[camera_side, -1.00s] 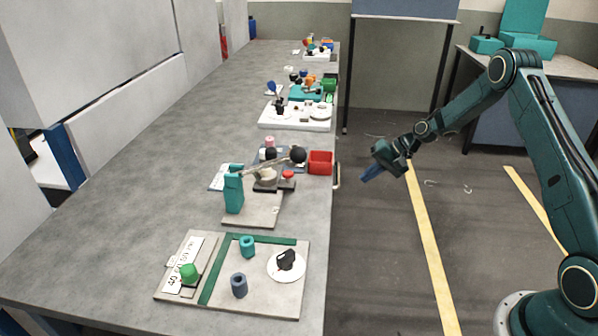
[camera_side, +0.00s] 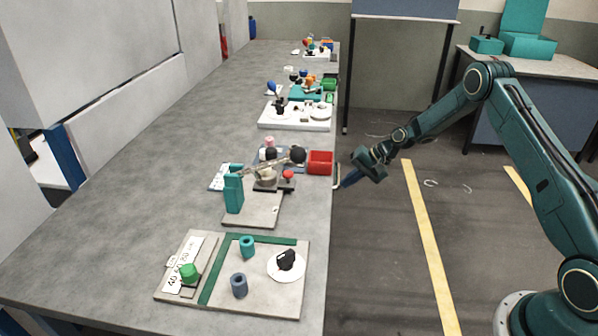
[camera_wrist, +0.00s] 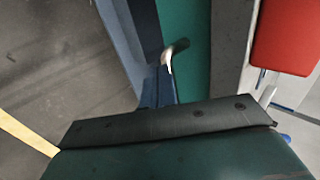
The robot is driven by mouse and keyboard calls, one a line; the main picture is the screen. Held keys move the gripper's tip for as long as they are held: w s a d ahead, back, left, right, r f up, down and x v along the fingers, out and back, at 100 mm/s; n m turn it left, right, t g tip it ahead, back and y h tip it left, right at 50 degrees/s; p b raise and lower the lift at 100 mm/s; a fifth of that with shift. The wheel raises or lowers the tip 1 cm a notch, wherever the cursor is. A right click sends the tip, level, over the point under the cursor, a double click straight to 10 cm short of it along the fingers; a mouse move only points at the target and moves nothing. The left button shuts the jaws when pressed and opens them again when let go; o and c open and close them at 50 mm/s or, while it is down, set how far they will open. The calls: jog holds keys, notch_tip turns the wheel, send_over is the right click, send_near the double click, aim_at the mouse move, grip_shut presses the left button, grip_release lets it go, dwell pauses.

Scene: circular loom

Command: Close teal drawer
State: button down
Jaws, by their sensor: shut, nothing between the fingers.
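The teal drawer (camera_wrist: 190,40) shows in the wrist view as a teal face just left of the grey tabletop edge. A curved pale metal handle (camera_wrist: 175,50) stands out from it. In the side view only the handle (camera_side: 337,172) shows, at the table's right edge beside the red bin; the drawer body is hidden. My gripper (camera_side: 346,182) is shut and empty, its blue fingers pointing at the table edge close to the handle. In the wrist view the fingers (camera_wrist: 158,85) lie just below the handle. I cannot tell if they touch it or how far the drawer is open.
A red bin (camera_side: 320,162) stands on the table (camera_side: 130,240) near that edge. Beside it are a teal upright holder (camera_side: 233,190) and boards with small parts. The floor (camera_side: 375,260) right of the table is clear up to my arm.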

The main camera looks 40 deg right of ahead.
jog(key=shift+w+a, duration=0.7)
jog(key=s+d+f+v, duration=0.1)
jog(key=v, duration=1.2)
jog(key=shift+s+d+f, duration=0.2)
jog(key=shift+s+d, duration=0.15)
jog(key=shift+s, duration=0.05)
jog(key=shift+a+r, duration=0.1)
